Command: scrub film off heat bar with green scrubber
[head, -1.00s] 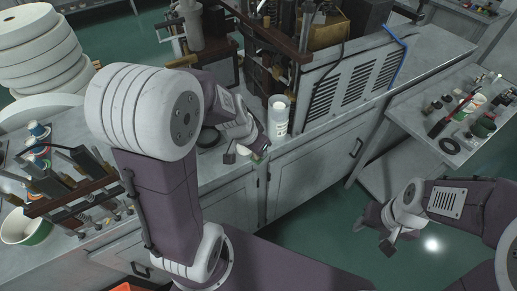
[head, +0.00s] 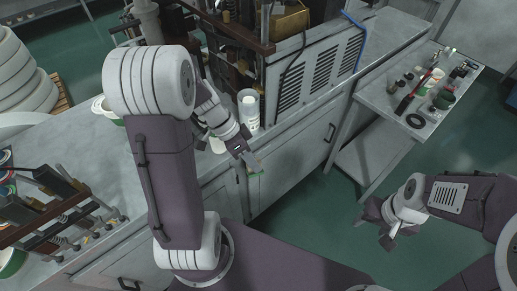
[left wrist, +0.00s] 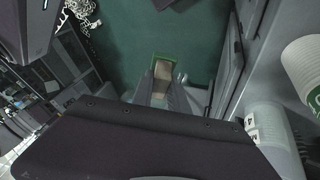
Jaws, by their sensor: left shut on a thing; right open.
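My left gripper (head: 249,163) is shut on the green scrubber (head: 255,174), just off the front edge of the counter. In the left wrist view, the scrubber (left wrist: 167,57) shows as a green-edged pad with a tan middle between the fingertips (left wrist: 160,80), above green floor. The cup-forming machine (head: 235,30) stands at the back of the counter with a brown cross bar; I cannot tell which part is the heat bar, and no film can be made out. My right gripper (head: 382,222) is open and empty above the floor at right.
A white labelled container (head: 248,108) stands on the counter close behind my left gripper. A louvred grey panel (head: 318,68) stands to its right. A side table (head: 378,100) at right holds several jars and tools. A rack with dark bars (head: 50,195) stands at left.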

